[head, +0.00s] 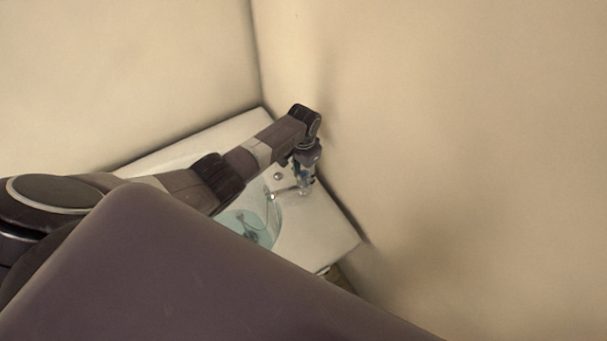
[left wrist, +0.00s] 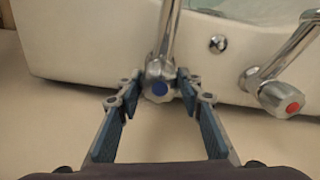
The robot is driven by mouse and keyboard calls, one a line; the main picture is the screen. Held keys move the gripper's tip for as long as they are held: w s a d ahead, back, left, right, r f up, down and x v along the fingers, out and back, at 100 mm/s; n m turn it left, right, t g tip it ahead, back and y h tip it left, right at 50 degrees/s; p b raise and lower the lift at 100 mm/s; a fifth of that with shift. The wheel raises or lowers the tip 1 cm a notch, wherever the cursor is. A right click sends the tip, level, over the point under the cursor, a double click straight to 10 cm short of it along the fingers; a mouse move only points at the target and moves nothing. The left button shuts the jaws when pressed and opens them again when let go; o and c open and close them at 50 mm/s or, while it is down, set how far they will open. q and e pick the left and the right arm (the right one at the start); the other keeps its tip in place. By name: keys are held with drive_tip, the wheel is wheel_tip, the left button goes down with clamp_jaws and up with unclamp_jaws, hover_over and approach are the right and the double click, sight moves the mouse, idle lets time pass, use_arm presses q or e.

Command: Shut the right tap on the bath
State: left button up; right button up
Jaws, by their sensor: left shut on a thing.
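My left gripper (head: 304,180) reaches down at the white bath (head: 312,230) beside the wall. A second chrome tap knob with a red dot (left wrist: 281,97) is to the right, apart from the fingers. In the head view the gripper hides much of the taps. My right gripper is in neither view.
A chrome spout pipe (left wrist: 168,30) rises behind the blue-dot knob. A small round chrome fitting (left wrist: 217,43) is on the bath's side. Plain walls (head: 450,150) meet in a corner behind the bath. My left arm covers part of the bath.

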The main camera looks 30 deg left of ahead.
sight(303, 175)
use_arm(q)
drive_tip(key=shift+m, duration=2.2)
drive_tip(key=o, duration=1.2)
drive_tip(key=shift+c, duration=0.2)
wheel_tip(303, 175, up, 12)
drive_tip(key=shift+s, duration=0.1)
